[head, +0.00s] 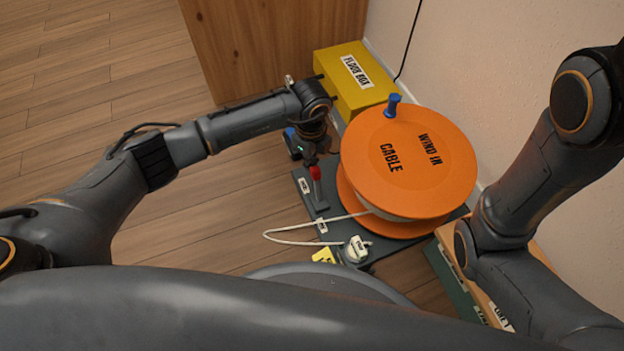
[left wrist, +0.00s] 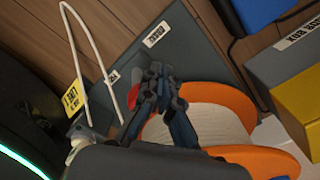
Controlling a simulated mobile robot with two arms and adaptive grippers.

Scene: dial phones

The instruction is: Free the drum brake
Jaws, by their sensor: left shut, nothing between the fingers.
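The orange cable drum (head: 420,165), marked "WIND IN" and "CABLE", stands on a dark base plate (head: 300,185) and has a blue crank knob (head: 392,104) on its top. A lever with a red knob (head: 316,173) stands on the plate at the drum's left side. My left gripper (head: 312,157) is shut and empty, just above the red knob. In the left wrist view, its closed fingers (left wrist: 160,80) lie beside the partly hidden red knob (left wrist: 131,98), in front of the drum (left wrist: 225,96). I cannot tell whether they touch it. My right gripper is not in view.
A yellow floor box (head: 355,80) stands behind the drum near the wall. A white cable (head: 285,232) loops out from the drum to a white plug (head: 356,248) by a yellow tag (head: 324,256). A green box (head: 450,278) is at lower right. The wooden floor at left is clear.

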